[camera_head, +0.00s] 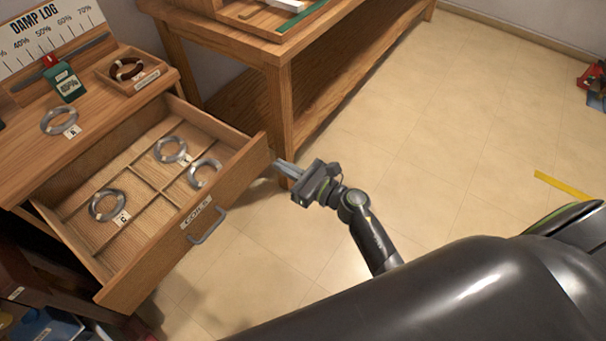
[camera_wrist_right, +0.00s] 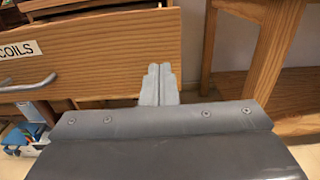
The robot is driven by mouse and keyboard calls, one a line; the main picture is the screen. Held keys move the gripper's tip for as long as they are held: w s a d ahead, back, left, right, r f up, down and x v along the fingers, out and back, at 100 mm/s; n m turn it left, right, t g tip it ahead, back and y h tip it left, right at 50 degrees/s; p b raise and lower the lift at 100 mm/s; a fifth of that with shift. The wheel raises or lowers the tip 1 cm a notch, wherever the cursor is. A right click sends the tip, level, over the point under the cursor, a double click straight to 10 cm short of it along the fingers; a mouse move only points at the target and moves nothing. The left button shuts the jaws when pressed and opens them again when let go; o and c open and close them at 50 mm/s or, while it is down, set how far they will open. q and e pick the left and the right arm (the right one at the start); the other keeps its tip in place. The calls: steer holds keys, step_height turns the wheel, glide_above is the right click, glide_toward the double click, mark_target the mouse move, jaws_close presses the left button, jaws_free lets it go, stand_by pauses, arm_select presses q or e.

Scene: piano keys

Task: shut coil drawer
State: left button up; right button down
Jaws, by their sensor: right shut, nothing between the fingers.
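The coil drawer (camera_head: 235,187) is pulled well out of the wooden cabinet, with a "COILS" label and a grey handle (camera_head: 207,228) on its front. Several tagged wire coils lie in its compartments, one of them a grey coil (camera_head: 106,205) at the near left. My right gripper (camera_head: 279,166) is shut and empty, close to the right end of the drawer front. In the right wrist view the fingertips (camera_wrist_right: 159,72) overlap the right part of the drawer front (camera_wrist_right: 100,55), right of the handle (camera_wrist_right: 28,85); I cannot tell whether they touch it. My left gripper is not in view.
A wooden bench (camera_head: 280,80) stands just right of the drawer, behind my gripper. The cabinet top holds a coil (camera_head: 59,120), a green meter (camera_head: 64,83) and a small tray (camera_head: 133,72).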

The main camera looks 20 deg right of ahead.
mark_target(262, 154)
steer(key=x, duration=0.4)
steer(key=shift+w, duration=0.1)
steer(key=shift+a, duration=0.1)
steer(key=shift+w, duration=0.1)
